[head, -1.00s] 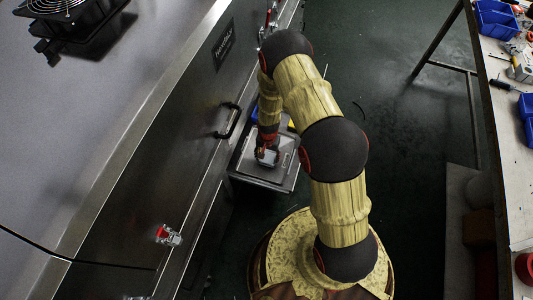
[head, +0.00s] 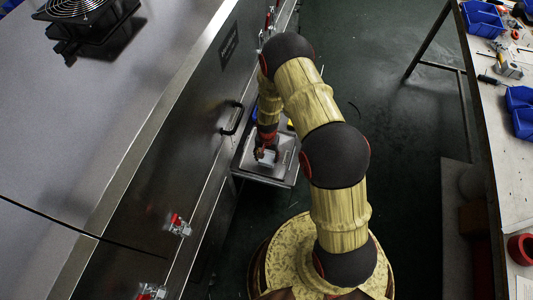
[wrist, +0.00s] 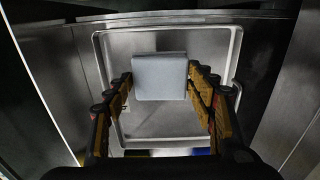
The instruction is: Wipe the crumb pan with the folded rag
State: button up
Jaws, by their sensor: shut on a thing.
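The crumb pan (wrist: 165,124) is a shallow grey metal tray with a raised, rounded rim. It fills the middle of the wrist view, and in the head view it is the grey pan (head: 285,168) beside the machine's dark side. The folded rag (wrist: 160,76) is a pale grey-blue square over the pan's upper middle; it also shows in the head view (head: 267,156). My gripper (wrist: 162,88) is shut on the rag, one finger at each side. In the head view my gripper (head: 263,150) points down into the pan. Whether the rag touches the pan floor is unclear.
The steel machine wall with a handle (head: 232,118) and red toggle latches (head: 177,224) stands close left of the pan. Blue and yellow things show partly at the pan's edge. A workbench (head: 505,150) with blue bins (head: 483,18) is at right. Dark floor between is clear.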

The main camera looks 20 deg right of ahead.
jog(key=shift+r+p, duration=0.75)
jog(key=shift+r, duration=0.9)
